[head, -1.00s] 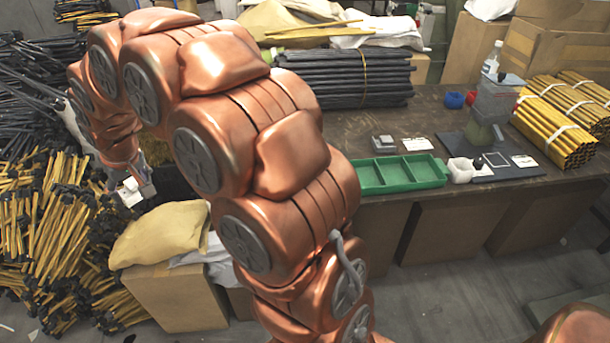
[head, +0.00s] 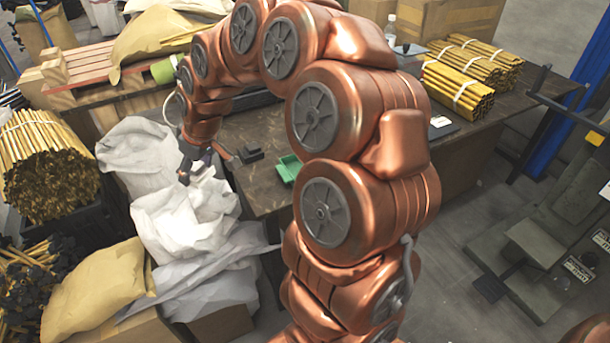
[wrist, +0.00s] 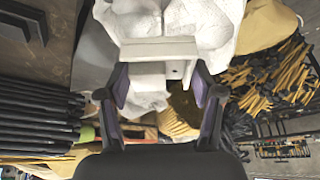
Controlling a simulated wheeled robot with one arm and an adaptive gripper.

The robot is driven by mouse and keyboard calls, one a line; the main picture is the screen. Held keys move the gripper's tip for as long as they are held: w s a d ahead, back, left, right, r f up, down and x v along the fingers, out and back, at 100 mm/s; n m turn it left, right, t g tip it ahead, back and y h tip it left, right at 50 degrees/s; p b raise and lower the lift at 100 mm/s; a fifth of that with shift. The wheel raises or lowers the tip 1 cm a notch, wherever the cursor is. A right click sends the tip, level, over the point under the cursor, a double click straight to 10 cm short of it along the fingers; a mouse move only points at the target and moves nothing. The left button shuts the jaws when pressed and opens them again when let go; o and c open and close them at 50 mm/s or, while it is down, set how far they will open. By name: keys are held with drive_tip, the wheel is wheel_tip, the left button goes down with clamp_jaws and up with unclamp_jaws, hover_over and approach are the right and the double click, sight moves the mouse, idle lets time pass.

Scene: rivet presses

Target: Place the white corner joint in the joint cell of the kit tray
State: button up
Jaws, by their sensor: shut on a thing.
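My gripper (wrist: 159,88) is shut on the white corner joint (wrist: 158,48) in the wrist view, with a purple-lined finger on each side of it. In the head view my gripper (head: 201,164) hangs at the left end of the workbench, over white sacking. The joint is hard to tell from the sacking there. The green kit tray (head: 288,168) lies on the bench to the right of my gripper. My arm hides most of the tray, so its joint cell cannot be told. The tray does not show in the wrist view.
A small dark block (head: 248,155) sits on the workbench (head: 262,198) between gripper and tray. White sacking (head: 190,220) is heaped before the bench's left end. Yellow rod bundles (head: 465,75) lie at the bench's far right. Black rods (wrist: 35,118) show in the wrist view.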

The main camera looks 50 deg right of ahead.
drive_tip(key=s+d+f+n+g+y+b, duration=0.1)
drive_tip(key=s+d+f+n+y, duration=0.1)
drive_tip(key=s+d+n, duration=0.55)
drive_tip(key=s+d+f+n+g+y+b, duration=0.1)
drive_tip(key=s+d+f+n+g, duration=0.2)
drive_tip(key=s, duration=0.8)
drive_tip(key=shift+n+t, duration=0.25)
drive_tip(key=shift+t, duration=0.35)
drive_tip(key=w+d, duration=0.2)
drive_tip(key=d, duration=0.2)
drive_tip(key=w+d, duration=0.3)
drive_tip(key=d, duration=0.2)
drive_tip(key=w+d, duration=0.2)
drive_tip(key=d, duration=0.3)
drive_tip(key=shift+w+d, duration=0.1)
drive_tip(key=shift+w, duration=0.15)
drive_tip(key=shift+f, duration=1.7)
drive_tip(key=shift+f, duration=0.2)
drive_tip(key=o, duration=0.8)
drive_tip(key=shift+r, duration=0.1)
drive_tip(key=v, duration=1.2)
